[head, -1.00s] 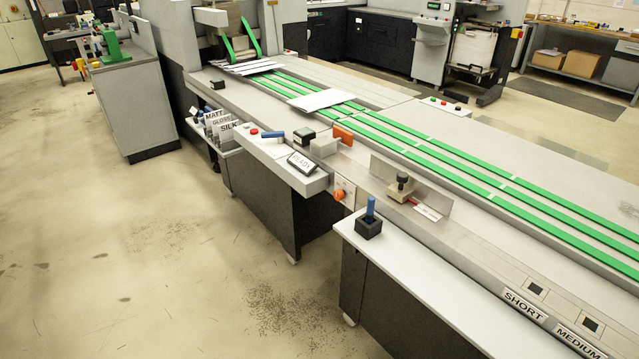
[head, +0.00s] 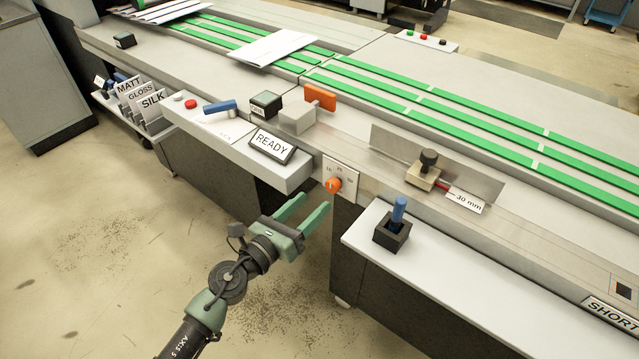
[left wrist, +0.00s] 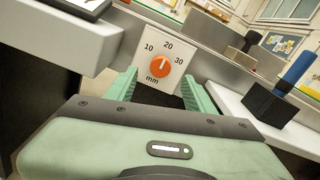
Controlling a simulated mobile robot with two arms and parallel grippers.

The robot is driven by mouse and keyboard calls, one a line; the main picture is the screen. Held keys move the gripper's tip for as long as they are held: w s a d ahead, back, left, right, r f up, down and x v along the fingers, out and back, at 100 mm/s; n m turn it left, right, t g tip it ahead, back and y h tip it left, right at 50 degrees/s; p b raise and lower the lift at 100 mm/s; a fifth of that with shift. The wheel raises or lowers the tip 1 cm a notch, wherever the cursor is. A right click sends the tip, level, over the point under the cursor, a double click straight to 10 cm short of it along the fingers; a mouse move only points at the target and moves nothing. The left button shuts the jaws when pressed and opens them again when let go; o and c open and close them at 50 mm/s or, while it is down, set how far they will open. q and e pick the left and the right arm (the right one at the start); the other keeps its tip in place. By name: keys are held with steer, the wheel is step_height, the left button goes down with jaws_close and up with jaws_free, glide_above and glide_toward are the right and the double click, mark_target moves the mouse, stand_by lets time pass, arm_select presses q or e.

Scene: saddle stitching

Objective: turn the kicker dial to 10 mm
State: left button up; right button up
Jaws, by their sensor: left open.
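The kicker dial is an orange knob (head: 333,185) on a white plate (head: 346,172) on the machine's front side. In the left wrist view the knob (left wrist: 160,66) faces me, with 10, 20, 30 and "mm" printed around it. Its small white mark appears to point up towards 20. My left gripper (head: 315,203) is open and empty, short of the dial and a little to its lower left in the head view. In the left wrist view its two green fingers (left wrist: 158,82) stand on either side below the knob, apart from it. My right gripper is not in view.
A shelf with a READY sign (head: 272,146) juts out left of the dial. A white ledge with a blue-handled tool in a black holder (head: 391,236) lies to the right. A stop block (head: 425,174) with a 30 mm tag (head: 468,199) stands above. Open floor lies in front.

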mark_target(330, 187)
arm_select(q)
steer(key=x, duration=0.5)
steer(key=shift+w+d, duration=0.15)
steer(key=shift+d, duration=0.1)
steer(key=shift+w+d, duration=0.25)
steer(key=shift+w, duration=0.15)
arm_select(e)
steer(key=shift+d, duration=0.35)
arm_select(q)
steer(key=shift+c, duration=0.2)
jaws_close()
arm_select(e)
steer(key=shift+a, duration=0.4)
